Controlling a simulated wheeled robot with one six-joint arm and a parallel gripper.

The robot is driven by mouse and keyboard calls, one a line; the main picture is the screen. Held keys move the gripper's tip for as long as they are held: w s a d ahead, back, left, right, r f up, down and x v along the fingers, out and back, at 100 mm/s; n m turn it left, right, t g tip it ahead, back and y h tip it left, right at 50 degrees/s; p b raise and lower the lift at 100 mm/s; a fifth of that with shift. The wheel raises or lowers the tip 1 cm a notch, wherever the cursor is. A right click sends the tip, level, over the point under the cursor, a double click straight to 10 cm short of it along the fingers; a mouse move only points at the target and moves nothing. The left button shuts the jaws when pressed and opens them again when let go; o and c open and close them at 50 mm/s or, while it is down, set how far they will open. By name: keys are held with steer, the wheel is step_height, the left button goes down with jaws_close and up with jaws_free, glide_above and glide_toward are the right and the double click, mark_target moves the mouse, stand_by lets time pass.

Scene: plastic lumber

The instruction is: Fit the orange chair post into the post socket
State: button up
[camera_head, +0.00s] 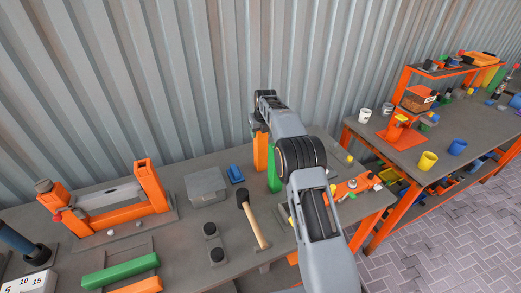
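The orange chair post (260,152) is upright near the back of the bench, just left of my arm. My gripper (257,124) is at its top end, and the finger area is small and partly hidden by my wrist. I cannot tell whether the fingers are closed on the post. A green upright piece (273,174) stands just right of the post, partly behind my arm. The post socket cannot be made out; the foot of the post is near the bench top, and I cannot tell whether it is seated or raised.
A mallet (252,218), a grey box (206,187) and a blue piece (236,174) lie left of my arm. An orange-framed fixture (115,214) is at the left. A corrugated wall is close behind. A second bench (450,138) stands right.

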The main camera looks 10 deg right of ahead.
jaws_close()
steer(key=shift+r, duration=0.15)
stand_by(0.4)
